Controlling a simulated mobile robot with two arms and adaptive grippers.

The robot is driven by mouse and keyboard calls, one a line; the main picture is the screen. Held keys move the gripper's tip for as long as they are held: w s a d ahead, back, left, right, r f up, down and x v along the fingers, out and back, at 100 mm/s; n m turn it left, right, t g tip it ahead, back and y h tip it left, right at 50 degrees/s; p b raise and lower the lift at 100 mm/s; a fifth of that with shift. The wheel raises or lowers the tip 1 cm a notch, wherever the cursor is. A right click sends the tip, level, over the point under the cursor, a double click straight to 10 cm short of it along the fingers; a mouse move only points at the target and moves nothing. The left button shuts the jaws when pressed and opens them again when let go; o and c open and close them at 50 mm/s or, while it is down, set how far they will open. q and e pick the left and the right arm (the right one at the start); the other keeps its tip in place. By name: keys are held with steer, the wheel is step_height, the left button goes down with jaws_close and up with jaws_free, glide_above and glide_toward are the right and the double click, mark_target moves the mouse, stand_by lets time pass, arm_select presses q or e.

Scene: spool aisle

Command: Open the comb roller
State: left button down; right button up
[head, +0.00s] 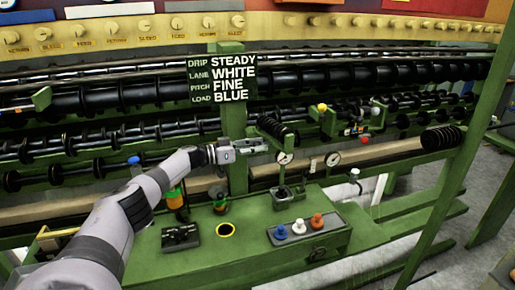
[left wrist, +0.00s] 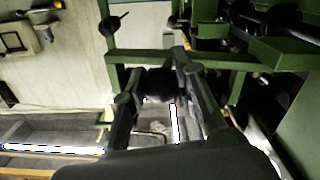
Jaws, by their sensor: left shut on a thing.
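My left gripper (head: 257,146) reaches in from the left to the green bracket area below the sign, beside a short black ribbed roller (head: 272,128). In the left wrist view, the gripper's two fingers (left wrist: 158,76) are shut on a dark rounded piece (left wrist: 162,86) in front of a green bar (left wrist: 225,60). I cannot tell whether this piece is part of the comb roller. Another black ribbed roller (head: 443,138) sits at the right on the green frame. My right gripper is not in view.
A sign (head: 221,79) reads DRIP STEADY, LANE WHITE, PITCH FINE, LOAD BLUE. Long black rollers (head: 120,98) run behind. Below are two dials (head: 333,159) and a green console with blue (head: 281,232), white (head: 299,227) and orange (head: 316,220) knobs. A green post (head: 462,160) stands at right.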

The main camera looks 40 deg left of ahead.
arm_select(q)
steer(key=c, duration=1.7)
jaws_free()
steer(key=shift+a+r, duration=0.15)
steer(key=shift+r, duration=0.05)
steer(key=o, duration=0.4)
steer(key=shift+f, duration=0.15)
steer(key=v, duration=1.2)
steer(key=shift+d+f, duration=0.1)
steer(key=shift+d, duration=0.15)
